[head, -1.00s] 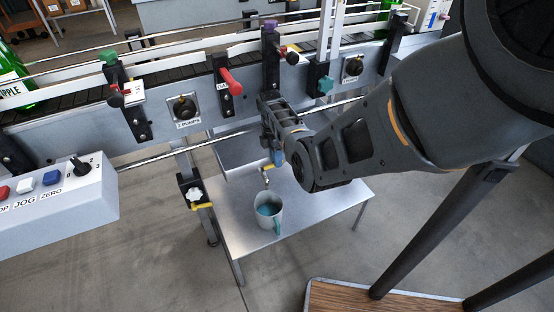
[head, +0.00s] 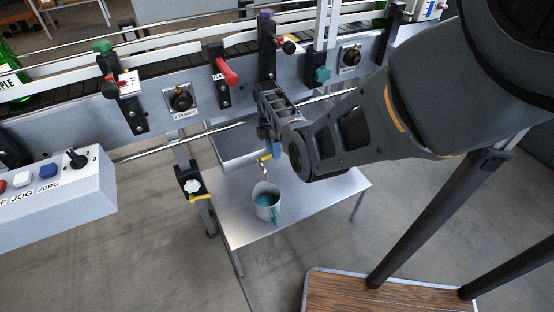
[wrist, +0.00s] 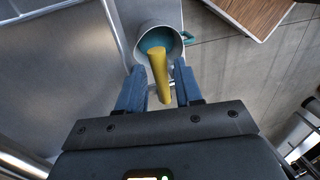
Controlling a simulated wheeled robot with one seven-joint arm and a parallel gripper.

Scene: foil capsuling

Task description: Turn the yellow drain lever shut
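The yellow drain lever (wrist: 159,75) shows in the wrist view between the two blue fingers of my gripper (wrist: 161,82). The fingers stand apart, one on each side of the lever, with a narrow gap visible beside it. In the head view the lever (head: 266,158) is a small yellow piece just below my gripper (head: 271,138), at a small tap above a jug. The jug (head: 265,206) has a teal handle and teal contents and stands under the tap. My gripper partly hides the tap in the head view.
The metal table (head: 235,228) holds the jug. The conveyor rail (head: 60,130) with clamps and knobs runs behind my gripper. A control box (head: 75,200) is at left. A black clamp with a white knob (head: 192,186) stands left of the jug. A wood-topped surface (head: 390,295) is at front right.

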